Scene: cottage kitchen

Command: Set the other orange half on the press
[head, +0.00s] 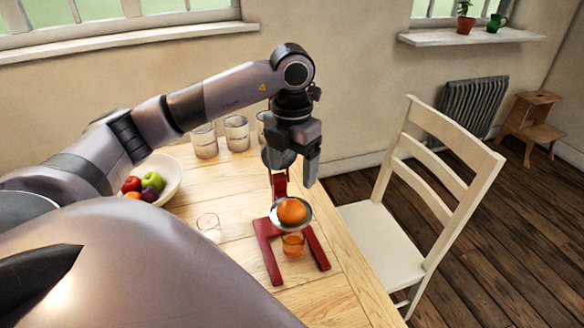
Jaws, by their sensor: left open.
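The press (264,246) is a red frame with a forked base on the wooden table, with a pale metal dish (274,217) at its top. A rounded orange piece, which looks like an orange half (292,211), sits dome-up in the dish. A glass with orange juice (293,245) stands under the dish, between the base legs. My left gripper (294,172) is open above and slightly behind the orange half, fingers pointing down, apart from it. It hides part of the press's upright. No second orange half is clearly visible. My right gripper is out of view.
A white bowl of fruit (168,169) and a small clear glass (208,224) stand left of the press. Several canisters (236,134) stand at the back. A white chair (390,232) is close to the table's right edge. The front right table top is clear.

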